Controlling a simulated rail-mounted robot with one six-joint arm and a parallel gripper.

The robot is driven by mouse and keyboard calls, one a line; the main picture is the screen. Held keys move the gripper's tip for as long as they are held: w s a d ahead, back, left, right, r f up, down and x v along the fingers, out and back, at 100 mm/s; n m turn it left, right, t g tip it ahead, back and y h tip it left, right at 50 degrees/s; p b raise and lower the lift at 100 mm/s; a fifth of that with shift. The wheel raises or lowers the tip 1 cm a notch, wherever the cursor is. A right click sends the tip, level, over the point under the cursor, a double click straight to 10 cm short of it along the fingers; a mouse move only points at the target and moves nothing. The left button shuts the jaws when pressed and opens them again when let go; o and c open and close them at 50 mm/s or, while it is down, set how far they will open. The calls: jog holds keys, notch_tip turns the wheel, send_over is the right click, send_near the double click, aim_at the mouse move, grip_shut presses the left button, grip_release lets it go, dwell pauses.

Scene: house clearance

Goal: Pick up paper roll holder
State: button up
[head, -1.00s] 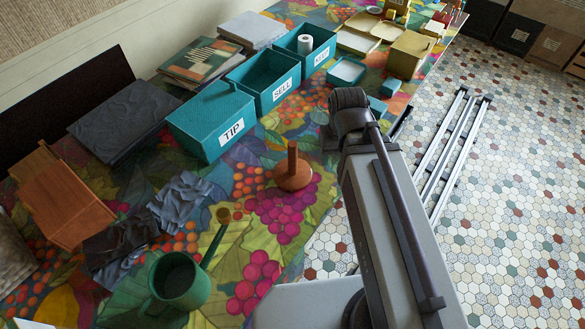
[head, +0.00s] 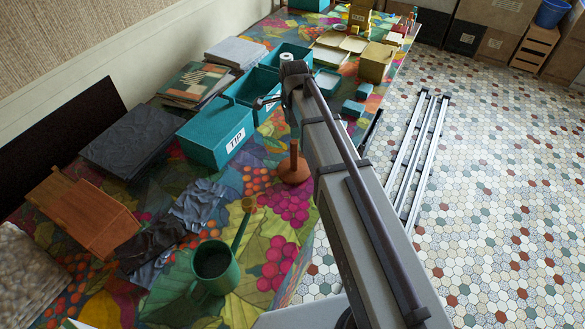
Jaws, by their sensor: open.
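The paper roll holder (head: 294,169) is an orange-brown round base with an upright post. It stands on the patterned cloth in the middle of the head view, just left of my arm. My gripper (head: 266,102) shows as small dark fingers left of the arm's far end, near the rim of the TIP box. It is open and appears empty, higher up and farther off than the holder and apart from it. Part of the gripper is hidden behind the arm.
The teal TIP box (head: 216,137) stands behind the holder, with other teal boxes (head: 259,88) beyond, one with a white roll (head: 287,58). Open tiled floor (head: 480,180) is at right.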

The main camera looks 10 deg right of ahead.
aim_at(294, 148)
notch_tip(294, 148, down, 6)
jog(key=b, duration=0.5)
jog(key=shift+r, duration=0.15)
jog(key=shift+s+a+r, duration=0.1)
jog(key=shift+r, duration=0.05)
jog(key=f+b, duration=0.5)
jog(key=shift+w+f, duration=0.2)
jog(key=shift+r, duration=0.2)
grip_shut()
